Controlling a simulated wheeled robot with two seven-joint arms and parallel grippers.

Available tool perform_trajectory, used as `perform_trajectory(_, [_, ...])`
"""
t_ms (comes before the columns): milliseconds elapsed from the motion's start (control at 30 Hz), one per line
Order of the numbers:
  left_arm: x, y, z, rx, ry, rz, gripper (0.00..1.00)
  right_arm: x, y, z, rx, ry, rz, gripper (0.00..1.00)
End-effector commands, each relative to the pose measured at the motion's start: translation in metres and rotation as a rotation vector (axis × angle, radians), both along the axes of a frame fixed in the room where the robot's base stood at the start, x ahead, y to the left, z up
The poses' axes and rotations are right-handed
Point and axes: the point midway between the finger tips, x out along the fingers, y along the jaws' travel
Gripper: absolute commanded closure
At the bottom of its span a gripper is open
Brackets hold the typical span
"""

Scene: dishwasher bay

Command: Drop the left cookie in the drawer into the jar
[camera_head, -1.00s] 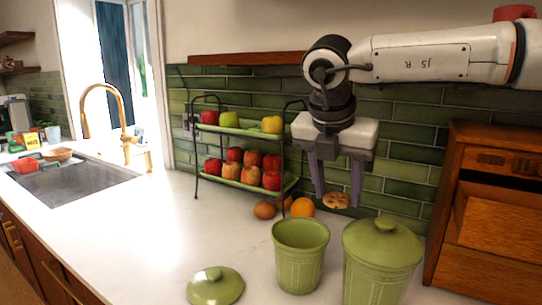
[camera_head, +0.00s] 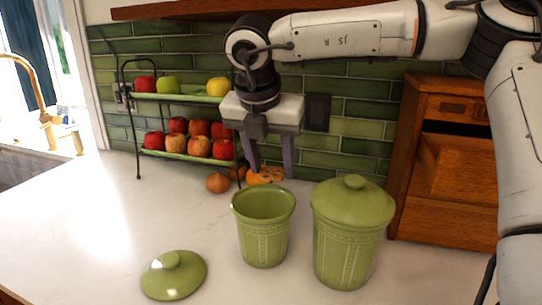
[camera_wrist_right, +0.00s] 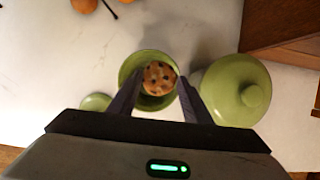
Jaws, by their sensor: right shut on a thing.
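My right gripper (camera_head: 270,172) is shut on a round chocolate-chip cookie (camera_head: 266,175), held between the fingertips. In the right wrist view the cookie (camera_wrist_right: 159,78) sits between the dark fingers and overlaps the mouth of the open green jar (camera_wrist_right: 150,103). In the head view the open jar (camera_head: 263,233) stands upright on the counter, with the cookie above and behind its rim. The jar's floor is hidden. The drawer (camera_head: 462,172) is in the wooden cabinet at right; its inside cannot be seen. My left gripper is not in view.
A loose green lid (camera_head: 173,275) lies left of the open jar. A lidded green jar (camera_head: 350,235) stands close on its right. The counter's left side is clear.

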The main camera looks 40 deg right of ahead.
Motion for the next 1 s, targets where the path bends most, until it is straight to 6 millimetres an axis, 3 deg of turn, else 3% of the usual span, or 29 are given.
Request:
perform_trajectory(267, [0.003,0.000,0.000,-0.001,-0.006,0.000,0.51,0.000,0.000,-0.003,0.000,-0.001,0.000,0.61])
perform_trajectory(400, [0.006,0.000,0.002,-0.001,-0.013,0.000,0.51,0.000,0.000,-0.003,0.000,-0.001,0.000,0.35])
perform_trajectory(433, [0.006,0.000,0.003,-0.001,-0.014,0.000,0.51,0.000,0.000,-0.003,0.000,-0.001,0.000,0.34])
perform_trajectory(767, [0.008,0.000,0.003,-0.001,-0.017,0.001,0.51,0.000,0.001,0.001,-0.001,-0.003,0.001,0.34])
perform_trajectory(1000, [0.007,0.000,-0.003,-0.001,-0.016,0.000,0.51,-0.007,0.014,0.037,-0.004,-0.006,-0.001,0.34])
